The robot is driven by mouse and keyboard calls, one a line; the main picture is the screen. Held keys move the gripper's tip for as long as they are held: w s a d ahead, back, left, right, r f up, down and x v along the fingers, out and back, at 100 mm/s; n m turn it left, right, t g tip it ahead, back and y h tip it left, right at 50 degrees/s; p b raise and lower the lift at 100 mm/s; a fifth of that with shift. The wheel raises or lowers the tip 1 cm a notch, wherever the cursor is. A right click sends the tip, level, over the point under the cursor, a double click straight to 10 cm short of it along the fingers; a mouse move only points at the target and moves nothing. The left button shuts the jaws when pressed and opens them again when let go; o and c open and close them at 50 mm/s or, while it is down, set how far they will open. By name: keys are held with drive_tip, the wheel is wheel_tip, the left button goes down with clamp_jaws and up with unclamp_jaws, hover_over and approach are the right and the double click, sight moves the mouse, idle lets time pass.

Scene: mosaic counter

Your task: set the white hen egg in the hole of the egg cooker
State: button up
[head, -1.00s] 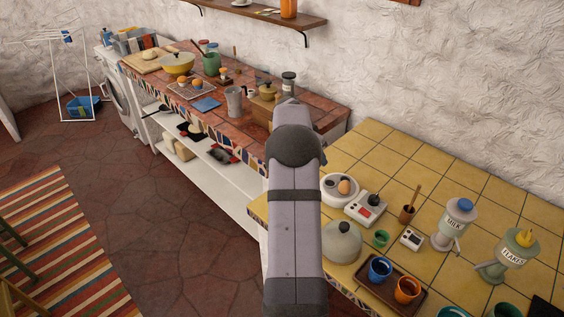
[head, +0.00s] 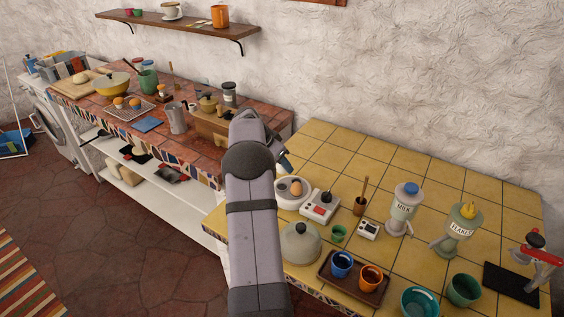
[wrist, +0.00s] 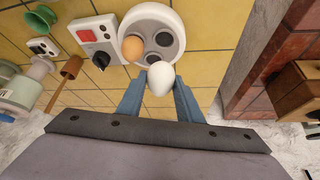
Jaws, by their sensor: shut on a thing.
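The white hen egg (wrist: 160,78) is held between the blue fingers of my gripper (wrist: 160,95) in the wrist view. In the head view the egg is hidden, and only part of the gripper (head: 283,160) shows past my arm. The egg cooker (wrist: 148,18) is a round white device just beyond the held egg in the wrist view. A brown egg (wrist: 132,47) sits in one of its holes, and two dark holes show empty. The cooker (head: 284,204) also shows in the head view, on the yellow tiled counter right of my arm.
A white device with a red panel and black knob (head: 319,206) stands beside the cooker. A grey dome (head: 300,243), a green cup (head: 338,233) and a tray with two cups (head: 328,279) stand nearer.

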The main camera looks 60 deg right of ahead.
drive_tip(key=shift+f+b, duration=1.7)
drive_tip(key=shift+f, duration=0.9)
drive_tip(key=shift+f+b, duration=0.95)
drive_tip(key=shift+b, duration=0.9)
idle(1.0)
idle(0.4)
drive_tip(key=o, duration=0.9)
drive_tip(key=shift+c, duration=0.2)
drive_tip(key=shift+r+p, duration=2.1)
drive_tip(key=shift+r, duration=1.4)
